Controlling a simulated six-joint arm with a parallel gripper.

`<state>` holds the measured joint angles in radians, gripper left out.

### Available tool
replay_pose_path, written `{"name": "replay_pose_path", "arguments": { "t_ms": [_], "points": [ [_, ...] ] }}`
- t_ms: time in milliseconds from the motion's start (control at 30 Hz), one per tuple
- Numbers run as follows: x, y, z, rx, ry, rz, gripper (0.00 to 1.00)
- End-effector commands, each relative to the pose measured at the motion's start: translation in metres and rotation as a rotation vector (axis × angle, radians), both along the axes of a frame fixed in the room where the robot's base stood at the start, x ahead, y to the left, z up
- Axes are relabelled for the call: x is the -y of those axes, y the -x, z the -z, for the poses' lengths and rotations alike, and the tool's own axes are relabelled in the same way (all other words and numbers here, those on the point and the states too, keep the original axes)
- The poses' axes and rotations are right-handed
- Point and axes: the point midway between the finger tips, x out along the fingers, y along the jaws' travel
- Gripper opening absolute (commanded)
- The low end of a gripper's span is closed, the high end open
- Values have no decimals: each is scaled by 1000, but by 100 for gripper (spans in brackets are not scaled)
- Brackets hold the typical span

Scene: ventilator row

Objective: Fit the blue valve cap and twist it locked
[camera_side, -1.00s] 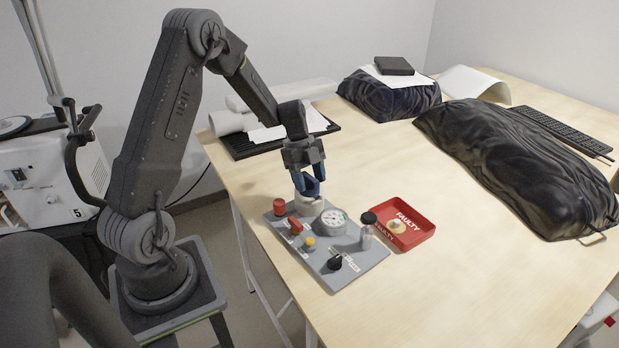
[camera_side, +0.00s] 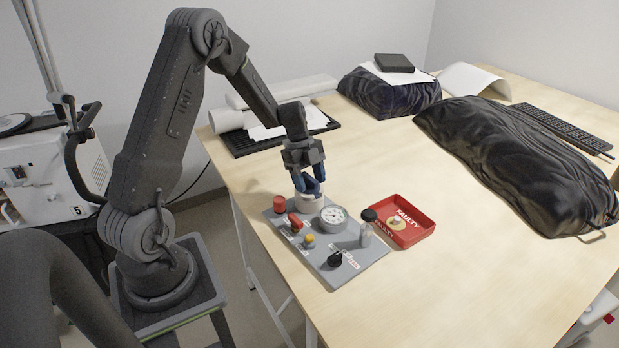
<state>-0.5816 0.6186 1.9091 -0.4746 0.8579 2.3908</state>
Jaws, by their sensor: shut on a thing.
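My gripper (camera_side: 308,182) points down at the back of the grey panel (camera_side: 350,272). It is shut on the blue valve cap (camera_side: 309,186), which is mostly hidden between the dark blue fingers. Right below is a white round fitting (camera_side: 310,204) on the panel. The cap is at the top of this fitting. I cannot tell whether it is seated or how far it is turned.
The panel also carries a red knob (camera_side: 279,204), a red lever (camera_side: 295,221), a white gauge (camera_side: 333,216), a yellow knob (camera_side: 309,240), a black knob (camera_side: 335,259) and a clear black-topped bottle (camera_side: 367,232). A red FAULTY tray (camera_side: 424,232) holds a small pale part. Black bags lie farther back.

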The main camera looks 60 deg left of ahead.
Motion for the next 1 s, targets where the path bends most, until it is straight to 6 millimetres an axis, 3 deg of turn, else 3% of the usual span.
{"name": "replay_pose_path", "arguments": {
  "t_ms": [333,600,867,1000],
  "points": [
    [0,0,0,1,0,18,34],
    [0,-1,0,0,-2,387,34],
    [0,0,0,1,-1,411,34],
    [0,-1,0,0,-1,588,34]
  ]
}}
